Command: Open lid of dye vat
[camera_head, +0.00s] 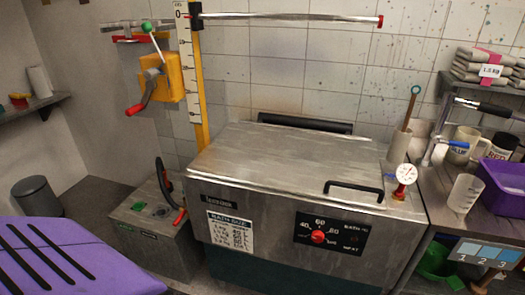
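The dye vat (255,222) is a large steel box in the middle of the view. Its flat metal lid (290,155) lies shut over the top. A black bar handle (354,188) is fixed near the lid's front right edge. The vat's front carries a red temperature knob (318,237) on a black dial panel and a white printed label (230,232). Neither of my grippers is in view, and nothing touches the lid handle.
A dial thermometer (404,174) stands at the vat's right front corner. A steel bench (438,205) with jugs and a purple bin (502,187) is at right. A yellow winch (161,78) hangs at left. A purple surface (60,250) with dark bars fills the lower left.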

